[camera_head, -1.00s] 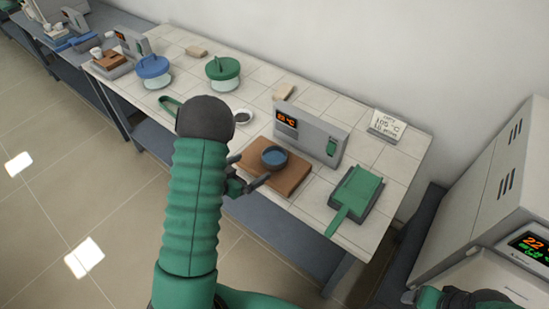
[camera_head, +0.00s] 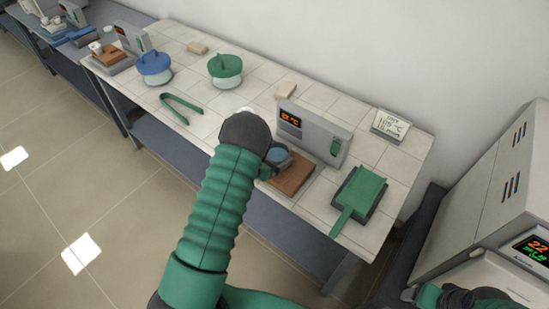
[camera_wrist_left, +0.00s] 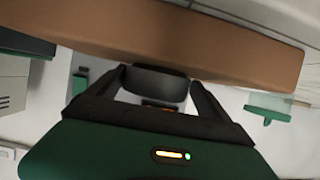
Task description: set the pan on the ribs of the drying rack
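The pan, a small blue-grey round dish (camera_head: 279,154), is at the brown slab (camera_head: 294,176) on the bench, partly hidden by my left wrist. In the left wrist view the dish (camera_wrist_left: 160,84) sits between the two fingers of my left gripper (camera_wrist_left: 158,88), against the slab's edge. The fingertips are close to its sides; I cannot tell whether they press on it or whether it is lifted. My right gripper (camera_head: 440,296) is at the lower right, partly cut off, its fingers unclear. No ribs can be made out, so I cannot pick out the drying rack for sure.
A grey unit with an orange display (camera_head: 315,132) stands behind the slab. A green flat piece with a handle (camera_head: 358,195) lies right of it. Green tongs (camera_head: 181,108), blue-lidded (camera_head: 154,68) and green-lidded (camera_head: 225,70) vessels are left. A furnace (camera_head: 500,215) stands at right.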

